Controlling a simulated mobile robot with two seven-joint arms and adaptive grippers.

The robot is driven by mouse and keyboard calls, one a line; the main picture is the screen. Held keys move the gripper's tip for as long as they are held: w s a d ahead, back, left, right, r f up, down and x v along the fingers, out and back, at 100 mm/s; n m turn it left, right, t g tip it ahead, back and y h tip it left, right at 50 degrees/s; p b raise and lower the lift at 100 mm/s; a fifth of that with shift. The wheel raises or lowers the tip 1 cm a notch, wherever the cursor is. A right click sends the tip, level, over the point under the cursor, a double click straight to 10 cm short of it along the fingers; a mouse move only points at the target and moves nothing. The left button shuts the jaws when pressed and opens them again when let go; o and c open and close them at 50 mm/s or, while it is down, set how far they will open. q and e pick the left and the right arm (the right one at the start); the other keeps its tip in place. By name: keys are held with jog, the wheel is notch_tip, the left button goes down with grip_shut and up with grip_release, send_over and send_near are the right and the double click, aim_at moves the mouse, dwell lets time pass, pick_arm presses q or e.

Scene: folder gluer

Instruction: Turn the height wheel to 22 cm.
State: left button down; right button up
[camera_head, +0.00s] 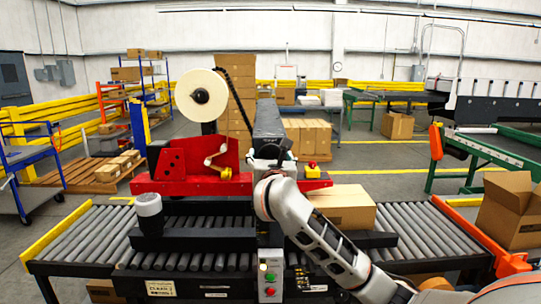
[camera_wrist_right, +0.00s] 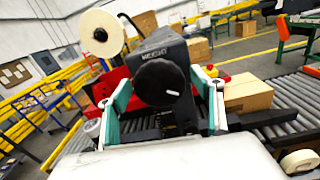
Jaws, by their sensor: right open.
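The height wheel (camera_wrist_right: 160,83) is a round black knob with a short white mark, facing me at the front of the dark column (camera_head: 268,125). No readable height scale shows. My left gripper is not in view.
The red tape head (camera_head: 190,165) with a white tape roll (camera_head: 202,95) is left of the column. A carton (camera_head: 345,207) lies on the rollers right of it. A control panel with buttons (camera_head: 270,278) is below. An open box (camera_head: 512,210) stands far right.

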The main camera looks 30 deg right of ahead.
jog(key=shift+w+d, duration=0.15)
jog(key=shift+w, duration=0.1)
jog(key=c, duration=1.1)
jog(key=shift+n, duration=0.3)
